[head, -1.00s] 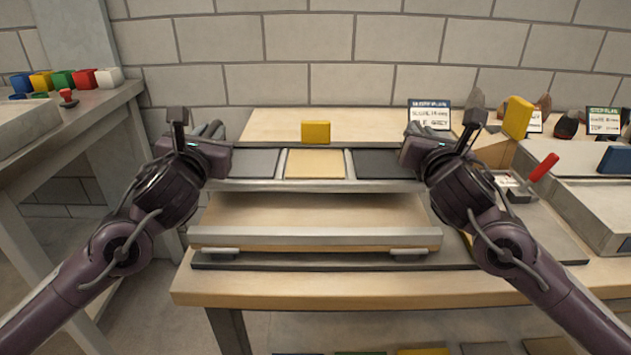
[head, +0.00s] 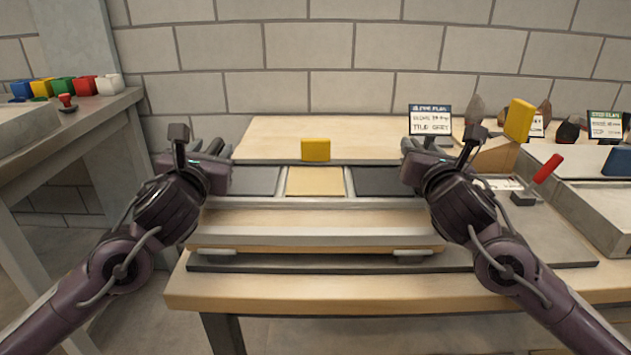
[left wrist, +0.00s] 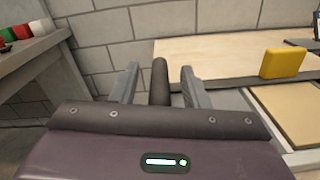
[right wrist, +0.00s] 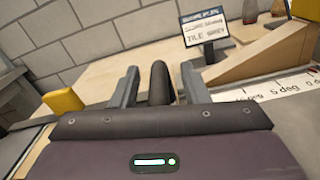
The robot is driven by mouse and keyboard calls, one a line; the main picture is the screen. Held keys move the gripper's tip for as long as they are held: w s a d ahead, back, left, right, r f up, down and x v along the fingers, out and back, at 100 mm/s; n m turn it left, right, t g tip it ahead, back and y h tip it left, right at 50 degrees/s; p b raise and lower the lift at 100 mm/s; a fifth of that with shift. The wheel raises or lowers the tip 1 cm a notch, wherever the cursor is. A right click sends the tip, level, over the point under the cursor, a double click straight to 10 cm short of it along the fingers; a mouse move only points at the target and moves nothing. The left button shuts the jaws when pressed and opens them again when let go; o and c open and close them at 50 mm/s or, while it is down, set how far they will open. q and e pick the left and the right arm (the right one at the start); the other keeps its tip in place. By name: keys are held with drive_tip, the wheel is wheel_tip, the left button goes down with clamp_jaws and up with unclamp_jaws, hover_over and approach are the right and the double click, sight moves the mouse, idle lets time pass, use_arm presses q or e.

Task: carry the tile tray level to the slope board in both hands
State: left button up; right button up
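The tile tray (head: 362,203) is a wide pale frame with a beige middle panel between two dark panels. A yellow block (head: 316,150) stands at its back edge and shows in the left wrist view (left wrist: 283,63). The tray looks roughly level above the wooden slope board (head: 315,222), which has a grey front rail. My left gripper (head: 215,155) is at the tray's left end, my right gripper (head: 418,155) at its right end. In each wrist view a dark bar lies between the fingers; finger contact is hard to see, but the tray moves with both grippers.
A sign (head: 430,120) stands behind my right gripper. A wedge with a yellow block (head: 519,120), a red-handled tool (head: 546,168) and a grey box (head: 598,205) stand at right. A side table (head: 100,110) with coloured blocks is at left.

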use_arm(q)
drive_tip(key=shift+s, duration=0.1)
drive_tip(key=s, duration=1.1)
drive_tip(key=shift+s, duration=0.3)
drive_tip(key=shift+s+a, duration=0.1)
use_arm(e)
drive_tip(key=s, duration=1.2)
drive_tip(key=shift+a, duration=0.15)
use_arm(q)
drive_tip(key=shift+f, duration=0.1)
use_arm(e)
drive_tip(key=shift+s+f, duration=0.1)
drive_tip(key=shift+f, duration=0.05)
